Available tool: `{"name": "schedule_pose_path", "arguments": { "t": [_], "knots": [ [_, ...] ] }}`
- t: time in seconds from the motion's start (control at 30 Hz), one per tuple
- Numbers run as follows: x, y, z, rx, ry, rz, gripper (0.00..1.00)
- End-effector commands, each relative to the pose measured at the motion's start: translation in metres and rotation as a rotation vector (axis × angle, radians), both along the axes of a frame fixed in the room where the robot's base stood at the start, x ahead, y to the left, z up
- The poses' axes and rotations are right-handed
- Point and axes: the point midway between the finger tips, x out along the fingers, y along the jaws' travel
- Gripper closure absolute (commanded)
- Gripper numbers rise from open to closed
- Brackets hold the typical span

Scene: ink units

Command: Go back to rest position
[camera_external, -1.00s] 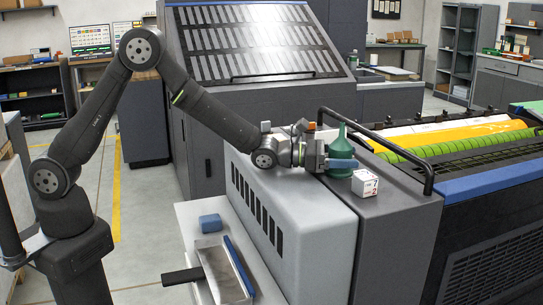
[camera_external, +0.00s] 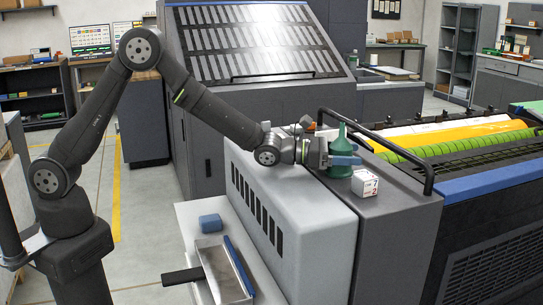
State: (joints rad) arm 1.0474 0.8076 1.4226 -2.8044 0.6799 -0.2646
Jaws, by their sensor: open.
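My gripper (camera_external: 345,161) is at the end of my arm, stretched out over the top of the grey machine housing. It is open beside a green bottle (camera_external: 341,140) with a narrow neck, which stands upright on the housing. The fingers overlap the lower part of the bottle in this view, so I cannot tell whether they touch it. A white box with red numbers (camera_external: 366,184) sits on the housing just right of the gripper.
A black rail (camera_external: 428,165) rises right of the bottle, beside yellow and green rollers (camera_external: 460,140). Below the arm, a ledge (camera_external: 192,240) holds a blue block (camera_external: 210,223) and a tray with a blue edge (camera_external: 215,268).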

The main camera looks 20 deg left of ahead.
Motion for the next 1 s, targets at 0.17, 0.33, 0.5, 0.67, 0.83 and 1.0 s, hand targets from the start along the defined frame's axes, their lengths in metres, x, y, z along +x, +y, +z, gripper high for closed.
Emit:
{"name": "schedule_pose_path", "arguments": {
  "t": [0.17,0.33,0.5,0.67,0.83,1.0],
  "knots": [
    [0.0,0.001,0.044,-0.01,-0.006,0.0,0.23],
    [0.0,0.001,0.078,-0.01,-0.008,0.001,0.23],
    [0.0,0.001,0.112,-0.009,-0.007,0.001,0.23],
    [0.006,0.016,0.133,-0.007,-0.005,0.008,0.23],
    [0.015,0.048,0.141,-0.007,-0.005,0.016,0.23],
    [0.02,0.081,0.149,-0.007,-0.006,0.022,0.23]
  ]
}}
